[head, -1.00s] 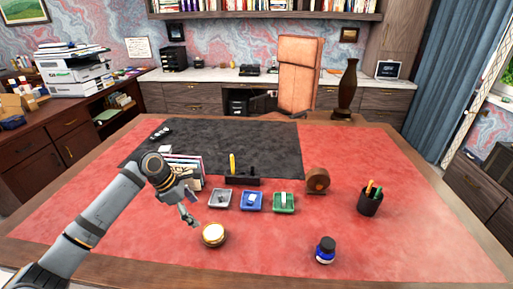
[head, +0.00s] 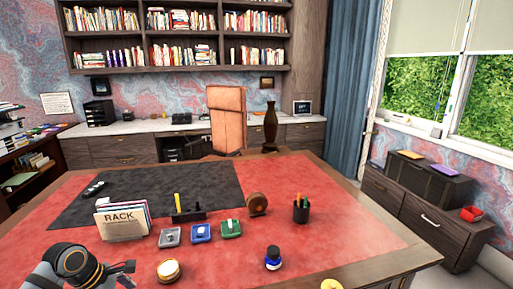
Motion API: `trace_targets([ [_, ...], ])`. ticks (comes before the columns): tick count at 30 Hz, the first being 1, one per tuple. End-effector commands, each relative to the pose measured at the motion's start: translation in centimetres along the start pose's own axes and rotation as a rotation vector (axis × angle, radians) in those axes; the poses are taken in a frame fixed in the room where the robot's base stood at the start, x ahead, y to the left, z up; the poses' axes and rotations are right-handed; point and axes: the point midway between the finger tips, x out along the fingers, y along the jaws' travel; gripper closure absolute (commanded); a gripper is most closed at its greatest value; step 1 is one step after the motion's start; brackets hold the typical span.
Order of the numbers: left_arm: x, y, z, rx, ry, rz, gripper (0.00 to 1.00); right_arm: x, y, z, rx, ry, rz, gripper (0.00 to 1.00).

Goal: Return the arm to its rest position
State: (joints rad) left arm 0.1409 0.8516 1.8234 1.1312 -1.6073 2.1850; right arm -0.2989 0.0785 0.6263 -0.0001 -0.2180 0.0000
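My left arm comes in at the lower left of the head view. Its gripper (head: 125,273) is small and dark, near the bottom edge, left of the round gold-rimmed item (head: 168,271). I see nothing held in it, but its fingers are too small to tell open from shut.
On the red leather desk (head: 340,220) stand a rack of folders (head: 122,221), small grey (head: 170,237), blue (head: 202,234) and green (head: 232,229) trays, an ink bottle (head: 273,258) and a pen cup (head: 301,211). The desk's right side is clear.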

Motion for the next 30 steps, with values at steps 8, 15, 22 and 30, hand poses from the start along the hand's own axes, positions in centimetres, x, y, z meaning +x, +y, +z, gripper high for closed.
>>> trace_targets([
  [8, 4.8, -4.5, 0.8, 0.425, 0.051, -0.004, 0.13, 0.1, 0.0, -0.8, 0.001, 0.009, 0.000, 0.00],
  [15, 8.7, -10.6, 2.0, 1.003, 0.121, 0.004, 0.13, 0.0, 0.0, 1.1, 0.000, -0.018, 0.000, 0.00],
  [22, 9.4, -15.8, 2.3, 1.546, 0.240, -0.010, 0.13, 0.0, 0.0, 0.8, -0.001, -0.016, 0.000, 0.00],
  [30, 7.8, -19.0, 1.4, 1.916, 0.368, -0.088, 0.13, 0.0, 0.1, 0.6, -0.001, -0.010, 0.001, 0.00],
])
